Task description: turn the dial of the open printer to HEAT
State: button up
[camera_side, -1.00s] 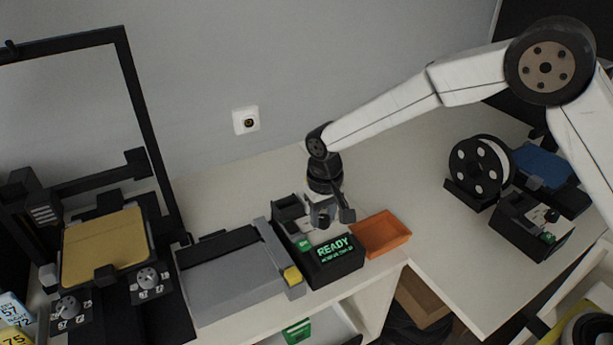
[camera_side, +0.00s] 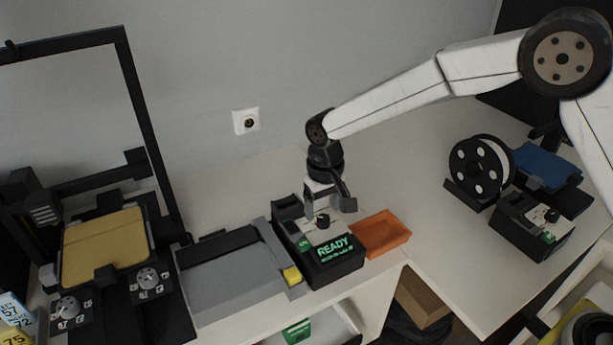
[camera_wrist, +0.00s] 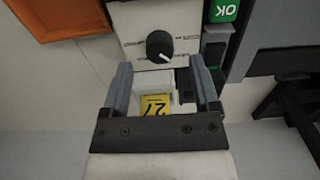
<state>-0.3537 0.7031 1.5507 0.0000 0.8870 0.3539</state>
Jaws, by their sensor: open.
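A black dial (camera_wrist: 159,46) sits on a white panel of the small black device with a green READY display (camera_side: 334,249). Its white mark points to the lower right in the wrist view; the words around it are too small to read. The dial also shows in the side view (camera_side: 322,219). My gripper (camera_side: 328,205) is open above this device, and its fingers (camera_wrist: 159,64) point toward the dial without holding it. A larger open-frame printer with a tan bed (camera_side: 104,246) stands at the left, with two grey dials (camera_side: 148,278) in front.
A spool (camera_side: 480,170) and another small black device (camera_side: 533,225) stand farther right.

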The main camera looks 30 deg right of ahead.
aim_at(323, 217)
jog(key=shift+r, duration=2.7)
jog(key=shift+s+d, duration=0.3)
jog(key=shift+d, duration=0.35)
jog(key=s+d+f+t, duration=0.2)
jog(key=s+d+f, duration=0.1)
jog(key=s+d, duration=1.3)
jog(key=s, duration=0.3)
jog(key=shift+s+d+f+t, duration=0.15)
jog(key=shift+d+t, duration=0.05)
jog(key=shift+t, duration=0.1)
